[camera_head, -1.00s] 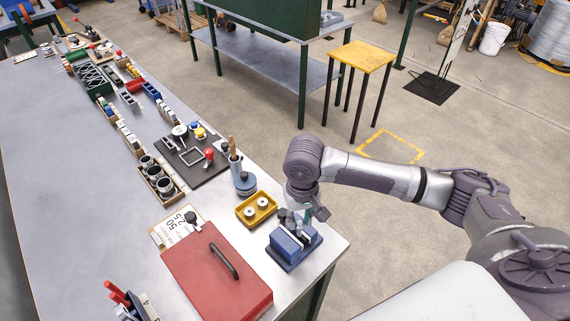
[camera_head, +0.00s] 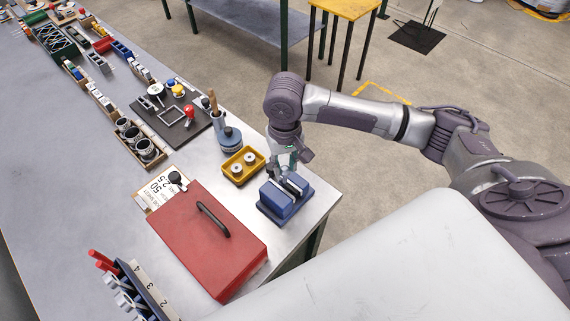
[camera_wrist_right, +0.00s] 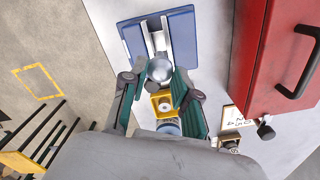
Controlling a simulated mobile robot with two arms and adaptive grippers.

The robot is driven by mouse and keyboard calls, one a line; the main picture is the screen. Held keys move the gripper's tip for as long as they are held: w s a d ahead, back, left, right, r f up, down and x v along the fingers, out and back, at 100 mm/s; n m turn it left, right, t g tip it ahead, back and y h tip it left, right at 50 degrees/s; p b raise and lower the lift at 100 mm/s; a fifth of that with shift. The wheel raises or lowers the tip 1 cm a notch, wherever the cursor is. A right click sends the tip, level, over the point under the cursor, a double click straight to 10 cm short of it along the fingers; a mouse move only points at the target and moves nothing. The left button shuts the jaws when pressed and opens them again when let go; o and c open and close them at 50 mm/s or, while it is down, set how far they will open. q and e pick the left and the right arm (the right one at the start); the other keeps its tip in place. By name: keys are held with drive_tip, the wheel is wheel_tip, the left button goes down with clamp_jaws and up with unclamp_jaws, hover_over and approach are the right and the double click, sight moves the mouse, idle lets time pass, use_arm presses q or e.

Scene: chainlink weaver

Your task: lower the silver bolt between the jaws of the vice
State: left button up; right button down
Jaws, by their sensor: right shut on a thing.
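The blue vice (camera_head: 277,199) stands at the right front corner of the bench; it also shows in the right wrist view (camera_wrist_right: 184,35). Its two jaws run along its middle with a narrow pale gap between them. My right gripper (camera_head: 287,164) is just above the vice, pointing down. In the right wrist view my right gripper (camera_wrist_right: 159,82) is shut on the silver bolt (camera_wrist_right: 159,69), whose rounded head shows between the fingertips in front of the jaws' gap. The bolt's lower part is hidden, so I cannot tell whether it is between the jaws. My left gripper is not in view.
A yellow tray (camera_head: 230,176) with two pale round parts sits close behind the vice. A red box (camera_head: 190,251) with a black handle stands to its left. A blue-grey pot (camera_head: 231,139) stands beyond the tray. The bench edge is close on the vice's right.

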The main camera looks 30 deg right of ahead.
sight(285, 181)
drive_tip(key=shift+d+f+b, duration=0.1)
drive_tip(key=shift+f+b, duration=1.3)
drive_tip(key=shift+b, duration=0.1)
drive_tip(key=shift+f+p, duration=0.25)
drive_tip(key=shift+p, duration=0.05)
drive_tip(key=shift+f, duration=1.2)
drive_tip(key=c, duration=0.8)
unclamp_jaws()
wheel_tip(285, 181, up, 12)
drive_tip(key=shift+s, duration=0.15)
